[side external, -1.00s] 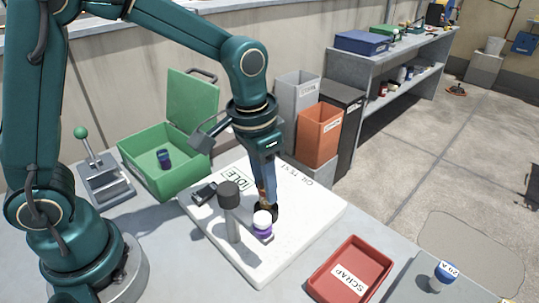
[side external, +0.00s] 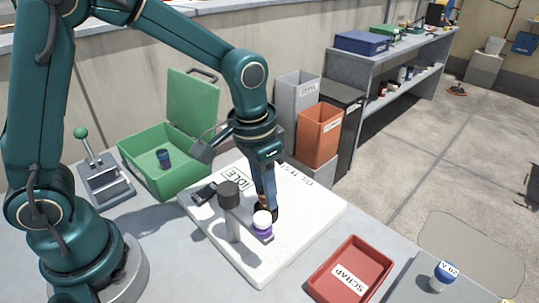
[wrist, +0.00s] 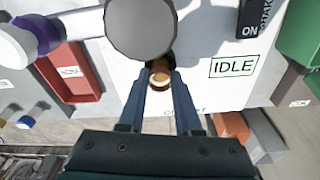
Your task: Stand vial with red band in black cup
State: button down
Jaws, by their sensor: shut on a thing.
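My gripper (wrist: 161,88) points down over the white board and is shut on a small vial (wrist: 158,80), which shows amber-brown with a pale part between the fingers in the wrist view. I cannot make out a red band. In the side view my gripper (side external: 265,206) hides most of the vial. A dark rounded shape, seemingly the black cup (side external: 274,213), shows at the fingertips, partly hidden behind the white-topped vial. Whether the held vial is inside or just above it, I cannot tell.
A vial with a purple band (side external: 263,228) stands just in front of my gripper. A grey post with a dark round top (side external: 229,192) rises close to its left. A red scrap tray (side external: 350,270) lies at the front right; a green box (side external: 150,180) stands behind left.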

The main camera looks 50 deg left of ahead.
jog(key=shift+f, duration=0.65)
jog(key=c, duration=0.5)
grip_release()
jog(key=shift+s+a+r, duration=0.1)
jog(key=shift+s+r, duration=0.05)
jog(key=shift+r, duration=1.15)
jog(key=shift+s+r, duration=0.15)
jog(key=shift+r, duration=1.1)
